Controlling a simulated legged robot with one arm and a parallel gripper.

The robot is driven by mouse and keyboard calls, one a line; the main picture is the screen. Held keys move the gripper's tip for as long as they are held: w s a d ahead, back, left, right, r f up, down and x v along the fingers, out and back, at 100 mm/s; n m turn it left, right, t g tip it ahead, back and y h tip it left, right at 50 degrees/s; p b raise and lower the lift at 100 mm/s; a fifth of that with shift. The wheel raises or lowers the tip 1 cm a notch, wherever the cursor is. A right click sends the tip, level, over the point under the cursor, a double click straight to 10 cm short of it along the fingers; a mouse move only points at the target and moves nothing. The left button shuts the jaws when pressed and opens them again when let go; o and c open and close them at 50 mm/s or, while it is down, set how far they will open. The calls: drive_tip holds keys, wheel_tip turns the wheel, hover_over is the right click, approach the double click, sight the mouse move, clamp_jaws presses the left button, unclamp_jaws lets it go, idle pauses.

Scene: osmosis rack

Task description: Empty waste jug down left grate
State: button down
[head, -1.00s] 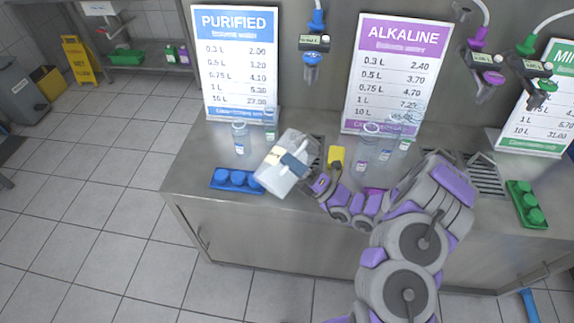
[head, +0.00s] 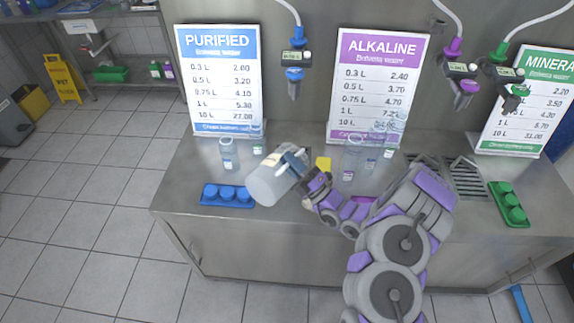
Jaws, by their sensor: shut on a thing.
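The waste jug (head: 274,182) is a translucent whitish jug with a pale label and a dark blue-grey handle. It is tilted above the left part of the steel counter. My gripper (head: 305,172) is shut on the jug at its handle side, to the right of the jug. The left grate (head: 299,132) shows only as a small part behind the jug; the jug and my gripper hide most of it. I cannot tell whether any liquid is leaving the jug.
A blue cap tray (head: 228,204) lies left of the jug. Clear bottles (head: 228,158) stand behind it, and more bottles (head: 352,165) stand right of my gripper. A yellow object (head: 323,164) is close behind my gripper. Price signs (head: 219,85) line the back. A green cap tray (head: 510,206) is far right.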

sight(303, 149)
drive_tip(key=shift+w+d+r+m+t+h, duration=0.25)
drive_tip(key=shift+w+d+m+t+h, duration=0.3)
drive_tip(key=shift+w+m, duration=0.5)
drive_tip(key=shift+w+d+r+m+t+h, duration=0.35)
drive_tip(key=shift+w+d+m+h, duration=0.4)
drive_tip(key=shift+m, duration=0.55)
drive_tip(key=shift+w+d+r+m+t+h, duration=0.2)
drive_tip(key=shift+w+d+m+t+h, duration=0.3)
drive_tip(key=shift+w+m, duration=0.55)
drive_tip(key=shift+s, duration=0.1)
